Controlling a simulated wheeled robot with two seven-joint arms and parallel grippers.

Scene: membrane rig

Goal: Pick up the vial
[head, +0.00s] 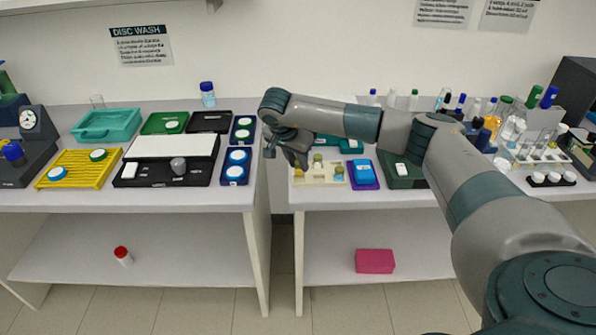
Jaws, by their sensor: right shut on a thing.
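A cream rack (327,182) stands on the right bench near its left end. It holds small vials with olive-yellow caps; one such vial (339,172) shows at the rack's right side. My right gripper (298,165) reaches in from the right and points down at the rack's left end. It is shut on a vial, of which only a small yellowish part (298,171) shows under the fingers. I cannot tell whether this vial is clear of the rack. My left gripper is not in view.
A gap separates the two benches left of the gripper. Bottles and tubes crowd the right bench's far end. The left bench holds a yellow rack (76,178) and several trays.

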